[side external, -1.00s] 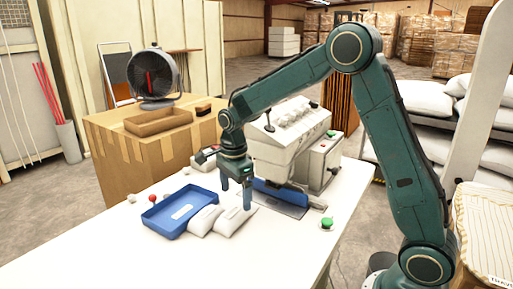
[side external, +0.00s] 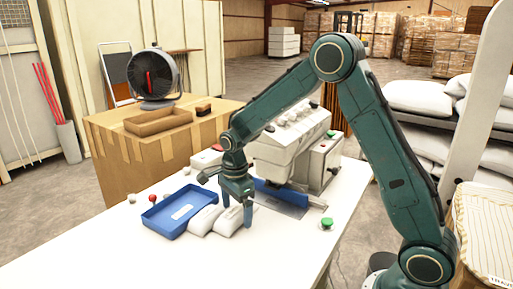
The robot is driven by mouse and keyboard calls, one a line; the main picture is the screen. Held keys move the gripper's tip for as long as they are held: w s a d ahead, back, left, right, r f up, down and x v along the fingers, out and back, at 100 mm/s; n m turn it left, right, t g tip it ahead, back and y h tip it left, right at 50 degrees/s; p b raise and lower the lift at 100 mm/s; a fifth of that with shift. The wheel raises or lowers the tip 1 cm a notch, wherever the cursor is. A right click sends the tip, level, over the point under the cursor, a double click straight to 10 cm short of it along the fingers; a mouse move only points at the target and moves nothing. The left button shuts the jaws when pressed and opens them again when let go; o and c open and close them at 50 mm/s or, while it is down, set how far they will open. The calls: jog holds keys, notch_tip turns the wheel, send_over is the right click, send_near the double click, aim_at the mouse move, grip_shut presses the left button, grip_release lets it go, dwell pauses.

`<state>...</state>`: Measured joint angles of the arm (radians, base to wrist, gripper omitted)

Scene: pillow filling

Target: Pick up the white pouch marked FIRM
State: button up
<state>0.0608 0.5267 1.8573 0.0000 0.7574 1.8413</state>
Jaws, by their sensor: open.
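Two white pouches lie side by side on the white table, just right of the blue tray (side external: 165,222). The left pouch (side external: 203,220) lies against or very near the tray. The right pouch (side external: 229,224) lies partly under my gripper (side external: 237,213). My gripper points down and is open, one finger at the far side of the right pouch and the other at its near right side. I cannot tell whether the fingers touch it. A further white piece (side external: 182,212) lies in the tray. No marking is legible, so I cannot tell which pouch reads FIRM.
A white machine (side external: 280,150) with a blue front plate stands close behind my gripper. A green button (side external: 327,223) is to the right. The front of the table (side external: 200,265) is clear.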

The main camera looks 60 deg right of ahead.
aim_at(236, 207)
dwell(0.3)
jog(key=c, duration=1.1)
notch_tip(236, 207, up, 20)
jog(key=shift+r, duration=0.1)
jog(key=shift+f, duration=0.2)
jog(key=shift+c, duration=0.2)
dwell(0.4)
